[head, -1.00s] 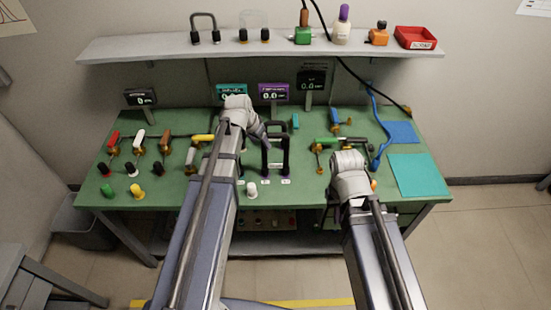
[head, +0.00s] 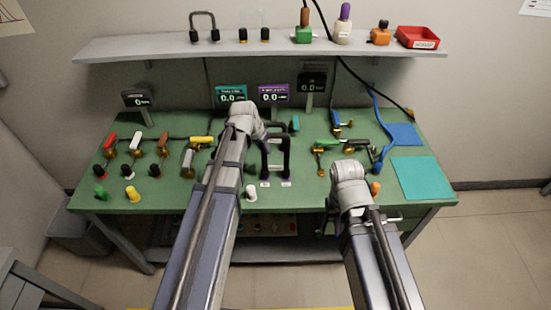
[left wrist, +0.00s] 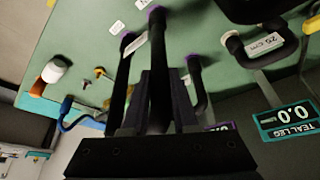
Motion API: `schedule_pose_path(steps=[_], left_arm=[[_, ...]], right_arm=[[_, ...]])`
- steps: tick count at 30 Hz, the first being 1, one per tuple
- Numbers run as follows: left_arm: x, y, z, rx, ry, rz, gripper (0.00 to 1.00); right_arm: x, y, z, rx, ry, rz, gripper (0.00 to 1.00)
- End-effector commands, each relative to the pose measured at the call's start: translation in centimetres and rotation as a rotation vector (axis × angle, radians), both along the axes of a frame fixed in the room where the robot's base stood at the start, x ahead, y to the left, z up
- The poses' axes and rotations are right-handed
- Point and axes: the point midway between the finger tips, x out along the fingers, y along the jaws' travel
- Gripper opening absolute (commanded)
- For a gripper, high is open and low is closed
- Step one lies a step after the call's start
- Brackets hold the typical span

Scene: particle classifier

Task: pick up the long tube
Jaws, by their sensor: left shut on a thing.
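The long tube is a black U-shaped frame with purple ends (left wrist: 157,35). In the head view the black frame (head: 286,158) is on the green bench, partly hidden by my left wrist. My left gripper (left wrist: 156,85) is shut on it; the dark fingers and dark tube overlap in the left wrist view, so the exact grip point is hard to see. In the head view my left gripper's fingers are hidden behind the wrist. My right arm reaches over the bench's front right; its fingers are hidden.
A shorter tube labelled 25 cm (left wrist: 264,42) stands close beside the long tube. Teal (head: 231,93) and purple (head: 273,93) displays stand behind. Valves and coloured caps fill the bench's left. A teal mat (head: 421,178) lies clear at right. A shelf (head: 150,50) runs above.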

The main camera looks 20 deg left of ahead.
Motion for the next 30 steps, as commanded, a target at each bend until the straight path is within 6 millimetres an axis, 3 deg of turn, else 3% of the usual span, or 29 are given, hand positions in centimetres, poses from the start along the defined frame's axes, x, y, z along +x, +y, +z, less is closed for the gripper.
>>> schedule_pose_path(steps=[5, 30], left_arm=[[0.0, 0.01, 0.0, 0.0, 0.0, 0.0, 0.0], [0.0, 0.0, 0.0, 0.0, 0.0, 0.0, 0.0]], right_arm=[[0.0, 0.0, 0.0, 0.0, 0.0, 0.0, 0.0], [0.0, 0.0, 0.0, 0.0, 0.0, 0.0, 0.0]])
